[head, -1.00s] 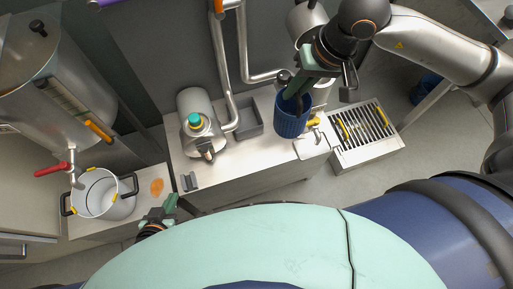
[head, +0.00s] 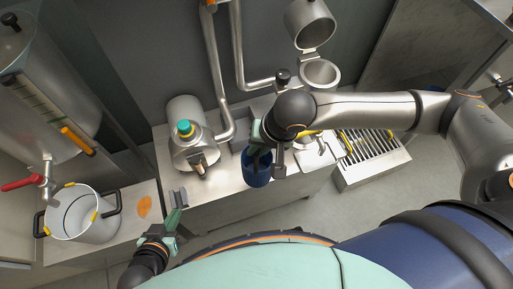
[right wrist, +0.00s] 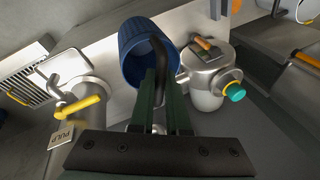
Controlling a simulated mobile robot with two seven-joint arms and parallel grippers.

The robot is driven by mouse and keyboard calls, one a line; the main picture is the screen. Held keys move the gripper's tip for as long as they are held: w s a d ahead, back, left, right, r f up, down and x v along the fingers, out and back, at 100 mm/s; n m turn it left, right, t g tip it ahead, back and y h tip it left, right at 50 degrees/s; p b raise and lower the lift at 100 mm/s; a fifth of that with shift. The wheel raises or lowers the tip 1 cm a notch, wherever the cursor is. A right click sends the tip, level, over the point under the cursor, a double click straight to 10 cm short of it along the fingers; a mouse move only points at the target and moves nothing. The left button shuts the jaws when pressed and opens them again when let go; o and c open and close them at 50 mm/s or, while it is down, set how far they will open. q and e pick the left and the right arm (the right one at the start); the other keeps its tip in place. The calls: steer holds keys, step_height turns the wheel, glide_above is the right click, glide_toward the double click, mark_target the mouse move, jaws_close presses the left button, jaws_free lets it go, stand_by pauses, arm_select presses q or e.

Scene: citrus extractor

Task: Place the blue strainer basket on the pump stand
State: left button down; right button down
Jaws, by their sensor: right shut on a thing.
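The blue strainer basket (head: 257,172) hangs from my right gripper (head: 261,148) over the front part of the steel pump stand (head: 218,182). In the right wrist view the basket (right wrist: 138,62) is tilted, with its open mouth partly visible. The right gripper's fingers (right wrist: 165,100) are shut on its dark handle. I cannot tell whether its bottom touches the stand. The steel pump (head: 192,145) with a teal cap is left of the basket; it also shows in the right wrist view (right wrist: 208,75). My left gripper (head: 172,222) is low at the stand's left front, its jaw opening unclear.
A steel pot (head: 82,215) stands at left near an orange patch (head: 144,206). A small grey bracket (head: 178,197) is at the stand's left edge. Pipes (head: 226,80) rise behind the pump. An open-lidded strainer housing (head: 319,73) and a slatted drain (head: 368,150) are at right.

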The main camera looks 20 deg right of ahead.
steer(key=w+d+f+b, duration=0.1)
steer(key=w+f, duration=0.4)
steer(key=f, duration=0.4)
steer(key=shift+w+d+f, duration=0.25)
steer(key=shift+w+d, duration=0.1)
steer(key=shift+f, duration=0.1)
steer(key=c, duration=0.9)
jaws_free()
